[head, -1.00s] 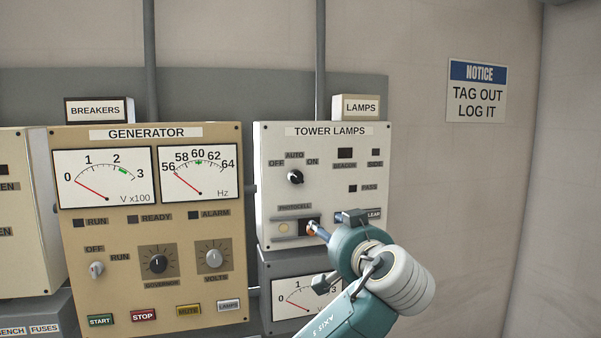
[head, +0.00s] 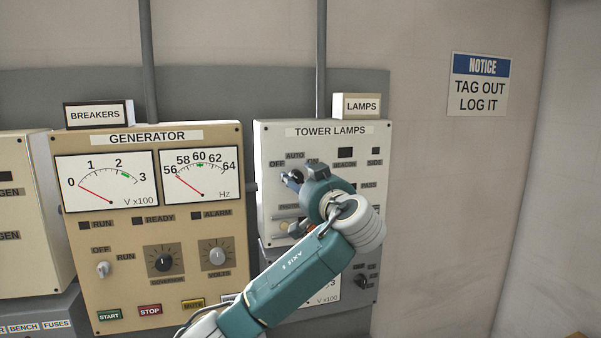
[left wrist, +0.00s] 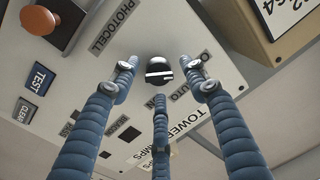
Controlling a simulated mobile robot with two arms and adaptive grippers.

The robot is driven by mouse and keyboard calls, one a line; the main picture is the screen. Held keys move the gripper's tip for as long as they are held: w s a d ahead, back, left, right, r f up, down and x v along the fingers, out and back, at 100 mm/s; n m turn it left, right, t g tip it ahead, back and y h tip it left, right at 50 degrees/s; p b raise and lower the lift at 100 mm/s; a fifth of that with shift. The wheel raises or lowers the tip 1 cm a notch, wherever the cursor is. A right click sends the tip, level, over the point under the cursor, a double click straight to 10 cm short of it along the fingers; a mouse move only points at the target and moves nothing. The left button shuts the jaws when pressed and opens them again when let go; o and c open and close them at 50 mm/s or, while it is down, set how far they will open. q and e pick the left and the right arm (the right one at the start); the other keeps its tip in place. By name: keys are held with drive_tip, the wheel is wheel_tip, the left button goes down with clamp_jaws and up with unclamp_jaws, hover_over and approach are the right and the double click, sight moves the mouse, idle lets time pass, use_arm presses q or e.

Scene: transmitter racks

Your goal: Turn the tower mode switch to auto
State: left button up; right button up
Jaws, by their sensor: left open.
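The tower mode switch (left wrist: 159,72) is a black round knob with a white stripe on the TOWER LAMPS panel (head: 361,215). In the left wrist view its stripe lies roughly level, and I cannot tell which label it points to. The AUTO label shows beside it; the other labels are partly covered. My left gripper (left wrist: 159,80) is open, its blue fingers spread about the knob in that view; contact is not clear. In the head view my gripper (head: 291,178) is at the knob and mostly hides it. My right gripper is not in view.
The GENERATOR panel (head: 125,240) with gauges, knobs and buttons stands just left. An orange-brown button (left wrist: 42,20) and a TEST button (left wrist: 39,79) are on the lamp panel near my fingers. A LAMPS box (head: 357,106) sits on top.

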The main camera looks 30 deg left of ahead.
use_arm(q)
drive_tip(key=shift+w+a, duration=0.1)
drive_tip(key=shift+w, duration=0.05)
drive_tip(key=shift+c, duration=0.6)
clamp_jaws()
